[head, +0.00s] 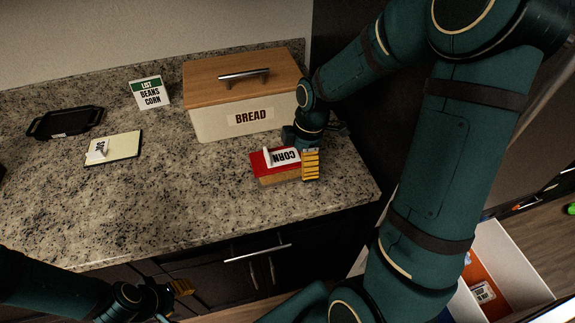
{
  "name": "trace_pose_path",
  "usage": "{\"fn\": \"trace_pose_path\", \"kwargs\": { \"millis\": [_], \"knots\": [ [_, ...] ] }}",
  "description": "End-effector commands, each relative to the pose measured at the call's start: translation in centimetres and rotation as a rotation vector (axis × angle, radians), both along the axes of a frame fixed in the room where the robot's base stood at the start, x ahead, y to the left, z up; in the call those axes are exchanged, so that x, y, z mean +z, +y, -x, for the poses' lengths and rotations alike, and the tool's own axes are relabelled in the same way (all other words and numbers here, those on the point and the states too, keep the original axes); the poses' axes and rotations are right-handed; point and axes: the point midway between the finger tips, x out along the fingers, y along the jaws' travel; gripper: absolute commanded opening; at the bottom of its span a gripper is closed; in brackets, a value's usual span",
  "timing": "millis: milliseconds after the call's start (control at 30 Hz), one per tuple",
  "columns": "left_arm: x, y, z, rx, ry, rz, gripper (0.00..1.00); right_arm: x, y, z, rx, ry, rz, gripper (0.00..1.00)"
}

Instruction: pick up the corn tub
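The corn tub (265,164) sits near the front right of the granite counter. It has a red top, a tan front side and a white label reading CORN, which appears upside down. My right gripper (310,164) is at the tub's right end, with its yellow ribbed finger pad over or against that end. Its other finger is not clearly visible, so I cannot tell whether it grips the tub. My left gripper (181,288) is low at the front, below the counter edge and away from the tub. Its opening is unclear.
A bread box (207,123) with a wooden lid stands behind the tub. A list card (150,92) reads BEANS and CORN. A black tray (65,122) and a pale board (122,146) with a small label lie at left. The counter's front middle is clear.

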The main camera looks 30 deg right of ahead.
Motion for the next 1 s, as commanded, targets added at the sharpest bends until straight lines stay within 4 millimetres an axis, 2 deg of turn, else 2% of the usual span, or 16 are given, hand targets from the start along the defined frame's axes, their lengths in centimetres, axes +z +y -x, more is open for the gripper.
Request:
{"fn": "trace_pose_path", "kwargs": {
  "millis": [33,133,200,633,667,767,1000],
  "knots": [
    [0.0,0.0,0.0,0.000,0.000,0.000,0.52,0.0,0.0,0.0,0.000,0.000,0.000,0.93],
    [0.0,0.0,0.0,0.000,0.000,0.000,0.52,0.0,0.0,0.0,0.000,0.000,0.000,0.58],
    [0.0,0.0,0.0,0.000,-0.001,0.000,0.52,0.0,0.0,0.0,0.000,0.001,0.000,0.51],
    [0.2,0.0,0.0,0.000,-0.001,0.000,0.52,0.2,0.0,0.0,0.000,0.001,0.000,0.47],
    [0.3,0.0,0.0,0.000,-0.001,0.000,0.52,0.4,0.0,0.0,0.000,0.001,0.000,0.42],
    [1.0,0.0,0.0,0.000,-0.001,0.000,0.52,1.2,0.0,0.0,0.000,0.000,0.000,0.37],
    [2.7,0.0,0.0,0.000,-0.001,0.000,0.52,3.4,0.0,0.0,-0.001,-0.001,0.000,0.36]
  ]
}}
